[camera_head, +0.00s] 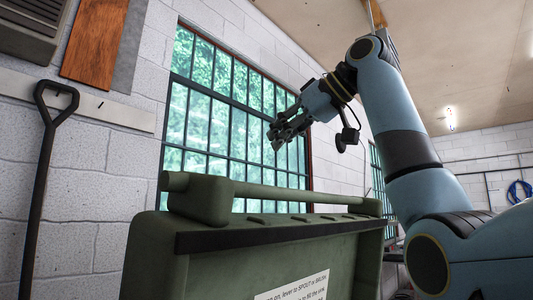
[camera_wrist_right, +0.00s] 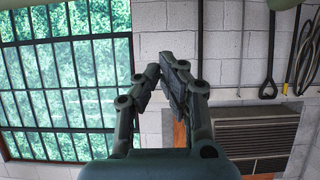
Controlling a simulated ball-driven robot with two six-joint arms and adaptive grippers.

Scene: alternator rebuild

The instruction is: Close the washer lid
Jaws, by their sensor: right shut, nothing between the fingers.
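The green washer lid (camera_head: 250,262) fills the lower middle of the head view. It stands raised, with a thick rounded bar (camera_head: 270,193) along its top edge and a white printed label (camera_head: 300,288) on its face. My right gripper (camera_head: 278,137) is above the lid and apart from it, with open air between. Its fingers are together and hold nothing. In the wrist view the right gripper (camera_wrist_right: 168,70) shows its fingertips meeting against the wall and window. The washer's tub below the lid is out of view. My left gripper is not in view.
A gridded window (camera_head: 225,110) in a white block wall stands behind the lid. A black-handled tool (camera_head: 40,180) hangs on the wall at the left, near a brown wooden board (camera_head: 95,40). The air around the right gripper looks clear.

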